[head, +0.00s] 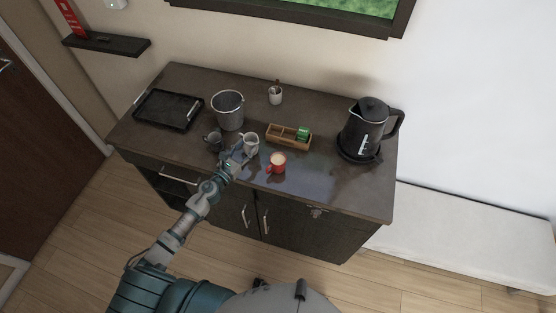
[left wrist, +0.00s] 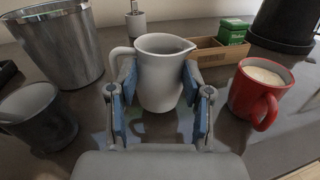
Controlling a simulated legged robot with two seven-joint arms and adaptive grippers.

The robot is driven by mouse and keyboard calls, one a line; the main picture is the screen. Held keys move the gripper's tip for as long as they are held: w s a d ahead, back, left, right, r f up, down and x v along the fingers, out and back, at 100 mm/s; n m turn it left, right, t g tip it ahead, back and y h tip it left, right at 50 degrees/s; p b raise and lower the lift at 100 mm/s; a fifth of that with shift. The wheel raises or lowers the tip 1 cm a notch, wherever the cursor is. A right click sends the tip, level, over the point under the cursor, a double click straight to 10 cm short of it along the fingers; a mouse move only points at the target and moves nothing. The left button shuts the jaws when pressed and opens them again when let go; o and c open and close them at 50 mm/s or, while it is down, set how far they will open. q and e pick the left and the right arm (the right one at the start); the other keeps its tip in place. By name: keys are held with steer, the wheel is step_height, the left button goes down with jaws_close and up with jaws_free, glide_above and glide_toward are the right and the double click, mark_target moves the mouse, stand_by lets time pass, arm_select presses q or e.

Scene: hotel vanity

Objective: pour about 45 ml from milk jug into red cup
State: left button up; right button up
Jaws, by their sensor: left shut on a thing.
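The milk jug (left wrist: 160,75) is pale grey with a spout to the right and a handle to the left in the left wrist view. In the head view the jug (head: 250,144) is near the middle of the counter. My left gripper (left wrist: 158,112) is shut on its body, one blue-padded finger on each side; in the head view the gripper (head: 238,155) is at its near left. The jug looks upright. The red cup (head: 277,163) stands to its right, apart from it. In the left wrist view the cup (left wrist: 262,88) holds a pale, creamy liquid. My right gripper is not in view.
A grey mug (head: 213,141) and a metal bucket (head: 228,110) stand left of the jug. A wooden box (head: 288,137) with a green packet is behind the cup. A black kettle (head: 368,128) stands right, a black tray (head: 168,110) far left. The front right counter is clear.

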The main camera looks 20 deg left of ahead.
arm_select(q)
steer(key=shift+w+a+n, duration=0.1)
steer(key=shift+a+n, duration=0.25)
steer(key=shift+n, duration=0.05)
stand_by(0.4)
stand_by(1.2)
